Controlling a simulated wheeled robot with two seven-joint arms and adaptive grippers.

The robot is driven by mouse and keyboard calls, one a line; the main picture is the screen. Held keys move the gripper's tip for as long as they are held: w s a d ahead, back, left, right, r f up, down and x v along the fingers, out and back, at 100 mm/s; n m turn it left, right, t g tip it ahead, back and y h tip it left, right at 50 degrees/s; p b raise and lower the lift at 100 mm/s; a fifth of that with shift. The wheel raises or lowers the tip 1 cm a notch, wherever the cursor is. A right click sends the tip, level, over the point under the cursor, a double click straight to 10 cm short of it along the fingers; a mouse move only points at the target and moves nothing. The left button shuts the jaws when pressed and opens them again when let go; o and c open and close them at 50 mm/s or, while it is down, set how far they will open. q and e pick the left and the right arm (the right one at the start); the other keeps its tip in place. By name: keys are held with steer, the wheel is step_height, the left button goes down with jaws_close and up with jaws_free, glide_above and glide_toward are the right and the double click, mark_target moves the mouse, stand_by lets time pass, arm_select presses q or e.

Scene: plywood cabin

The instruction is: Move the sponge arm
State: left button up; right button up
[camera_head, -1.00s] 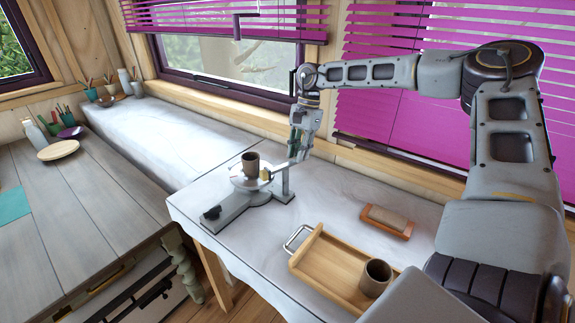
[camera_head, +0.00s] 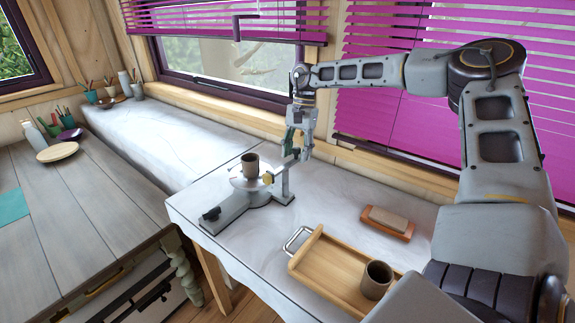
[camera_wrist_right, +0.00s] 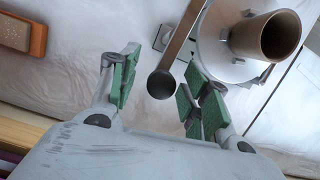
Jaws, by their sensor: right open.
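The sponge arm (camera_wrist_right: 183,38) is a flat bar ending in a dark round knob (camera_wrist_right: 160,84) in the right wrist view. In the head view it runs beside the wheel, with a small yellow sponge (camera_head: 268,178) near the cup. A brown cup (camera_head: 250,165) stands on the round wheel head (camera_head: 240,182) of a grey device (camera_head: 235,210). My right gripper (camera_head: 297,153) is open above the arm's knob end. In the wrist view its green-padded fingers (camera_wrist_right: 160,80) stand on both sides of the knob, apparently not touching it. My left gripper is out of view.
A wooden tray (camera_head: 325,265) with a metal handle holds a second cup (camera_head: 376,280). A brown block on an orange base (camera_head: 388,222) lies behind it. The window with purple blinds (camera_head: 400,110) is close behind my right arm. The white bench (camera_head: 160,135) at left is mostly clear.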

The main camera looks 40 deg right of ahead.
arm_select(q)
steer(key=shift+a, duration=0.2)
arm_select(e)
steer(key=shift+r, duration=0.2)
steer(key=shift+w+d+r+p, duration=0.1)
steer(key=shift+r+p, duration=0.25)
steer(key=shift+r, duration=0.05)
steer(key=shift+d+r, duration=0.1)
steer(key=shift+r, duration=0.35)
steer(key=shift+w+d+r+p, duration=0.1)
steer(key=shift+r+p, duration=0.25)
steer(key=shift+p, duration=0.1)
steer(key=shift+d+r+p, duration=0.15)
steer(key=shift+r+p, duration=0.15)
steer(key=shift+r, duration=0.5)
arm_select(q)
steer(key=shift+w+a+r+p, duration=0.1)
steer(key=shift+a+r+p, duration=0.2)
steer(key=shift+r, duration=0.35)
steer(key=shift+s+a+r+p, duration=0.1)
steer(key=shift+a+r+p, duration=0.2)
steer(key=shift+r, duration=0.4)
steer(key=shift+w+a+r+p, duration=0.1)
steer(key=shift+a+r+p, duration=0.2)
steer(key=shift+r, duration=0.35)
arm_select(e)
steer(key=shift+v, duration=1.25)
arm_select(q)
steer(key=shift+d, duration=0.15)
